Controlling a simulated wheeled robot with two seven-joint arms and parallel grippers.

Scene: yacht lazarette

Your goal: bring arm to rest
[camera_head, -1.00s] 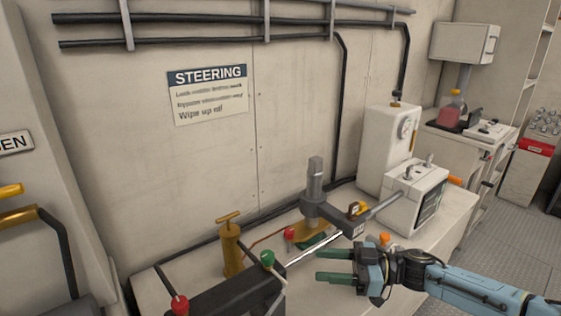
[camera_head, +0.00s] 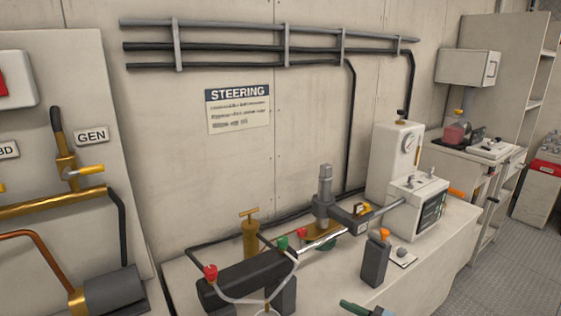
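I see nothing held at the visible tip. My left gripper and arm are not in view.
Open floor (camera_head: 500,270) lies at the right.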

